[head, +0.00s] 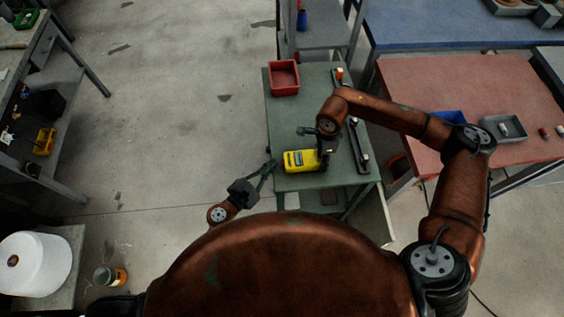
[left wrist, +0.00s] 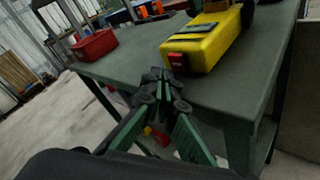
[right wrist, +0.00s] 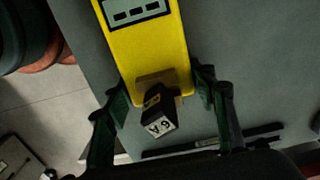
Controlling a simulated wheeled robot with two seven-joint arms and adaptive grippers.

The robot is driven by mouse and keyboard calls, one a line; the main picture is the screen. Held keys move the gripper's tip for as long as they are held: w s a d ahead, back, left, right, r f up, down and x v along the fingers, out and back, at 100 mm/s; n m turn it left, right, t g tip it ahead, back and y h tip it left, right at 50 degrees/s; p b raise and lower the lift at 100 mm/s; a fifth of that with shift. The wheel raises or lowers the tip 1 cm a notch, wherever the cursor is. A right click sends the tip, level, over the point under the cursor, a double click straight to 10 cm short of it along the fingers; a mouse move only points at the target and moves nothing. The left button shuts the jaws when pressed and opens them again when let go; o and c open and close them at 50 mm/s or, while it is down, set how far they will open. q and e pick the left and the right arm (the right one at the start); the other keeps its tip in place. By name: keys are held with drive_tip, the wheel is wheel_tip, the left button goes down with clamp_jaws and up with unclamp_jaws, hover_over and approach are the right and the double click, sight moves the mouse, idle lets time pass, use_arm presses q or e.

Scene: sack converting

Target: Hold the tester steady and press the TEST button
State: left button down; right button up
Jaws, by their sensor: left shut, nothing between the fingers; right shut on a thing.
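The yellow tester (head: 299,161) lies on the green-grey table (head: 285,115), near its front left edge. In the left wrist view the tester (left wrist: 206,47) shows a red button (left wrist: 181,60) on its near end; its lettering is unreadable. My right gripper (head: 325,150) is shut on the tester's other end; in the right wrist view its fingers (right wrist: 160,88) stand on either side of the yellow body. A small dark block (right wrist: 157,122) with a white label sits at that end. My left gripper (head: 271,166) is shut and empty, just left of the tester; its fingertips (left wrist: 161,76) are apart from the button.
A red bin (head: 284,77) stands at the table's back left. A long dark bar (head: 358,147) lies to the right of the tester. The red-topped table (head: 470,95) is further right. Open floor (head: 180,110) lies to the left.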

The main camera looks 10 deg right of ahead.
use_arm(q)
drive_tip(key=shift+d, duration=0.1)
idle(0.7)
drive_tip(key=shift+d, duration=0.3)
drive_tip(key=shift+d, duration=0.6)
idle(0.9)
drive_tip(key=shift+a, duration=1)
drive_tip(key=shift+a, duration=0.1)
drive_tip(key=a, duration=0.4)
drive_tip(key=shift+a, duration=0.4)
idle(1.2)
